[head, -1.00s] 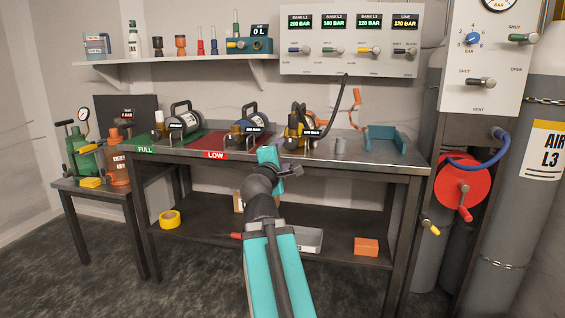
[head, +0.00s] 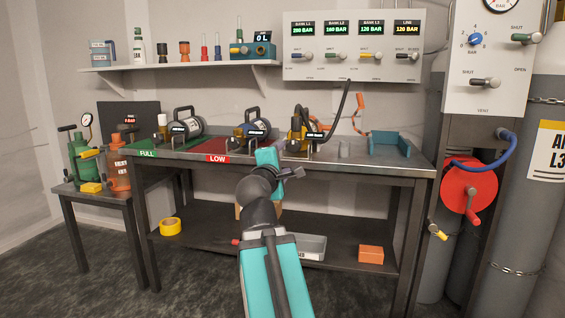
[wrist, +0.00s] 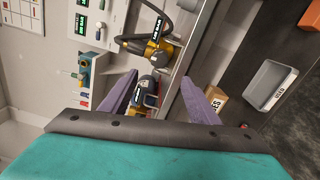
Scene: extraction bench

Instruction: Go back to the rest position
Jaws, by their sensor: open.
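My arm (head: 258,205) reaches forward from the bottom middle of the head view to the front of the bench. Its teal end part (head: 267,160) is at the bench's front edge, and the fingers are hard to make out there. In the wrist view my gripper (wrist: 158,92) shows two purple fingers spread wide apart. It is open, and nothing is held between them. A blue-and-black cylinder (wrist: 147,84) shows beyond the gap, apart from the fingers.
The bench (head: 375,165) holds cylinders on green FULL and red LOW areas, a yellow fitting (head: 298,131) with a black hose and a blue cradle (head: 390,144). The gauge panel (head: 352,45) hangs above. A red reel (head: 468,185) is at right. The floor at front left is clear.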

